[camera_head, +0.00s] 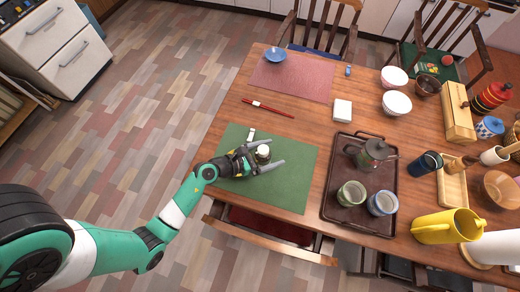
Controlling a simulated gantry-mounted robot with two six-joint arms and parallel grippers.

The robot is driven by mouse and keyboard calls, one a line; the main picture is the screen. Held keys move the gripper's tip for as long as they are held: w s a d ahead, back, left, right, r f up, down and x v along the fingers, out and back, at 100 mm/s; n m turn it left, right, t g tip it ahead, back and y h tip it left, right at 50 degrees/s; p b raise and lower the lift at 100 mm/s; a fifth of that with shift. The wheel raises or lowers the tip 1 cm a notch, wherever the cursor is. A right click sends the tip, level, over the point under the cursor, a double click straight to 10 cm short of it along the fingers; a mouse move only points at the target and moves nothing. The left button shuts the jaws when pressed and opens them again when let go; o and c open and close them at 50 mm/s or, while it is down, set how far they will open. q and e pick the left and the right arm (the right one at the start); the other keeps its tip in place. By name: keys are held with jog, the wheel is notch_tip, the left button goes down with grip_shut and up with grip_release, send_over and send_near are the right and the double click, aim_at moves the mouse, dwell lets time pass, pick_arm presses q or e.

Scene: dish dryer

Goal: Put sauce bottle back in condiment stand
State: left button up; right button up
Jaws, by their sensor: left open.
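A small dark bottle with a pale top (263,152), which looks like the sauce bottle, stands over the green placemat (290,190). My left gripper (267,148) is open, with its fingers on either side of the bottle. I cannot tell whether they touch it. A small pale wooden stand (453,190), which may be the condiment stand, is on the right of the table with a brown item at its far end. My right gripper is not in view.
A dark blue mug (427,163) and yellow pitcher (445,227) are close to the stand. Red chopsticks (267,108) lie beyond the placemat.

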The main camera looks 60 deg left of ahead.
pick_arm(q)
jog(key=shift+r, duration=0.25)
jog(key=p+v, duration=0.3)
jog(key=v, duration=0.9)
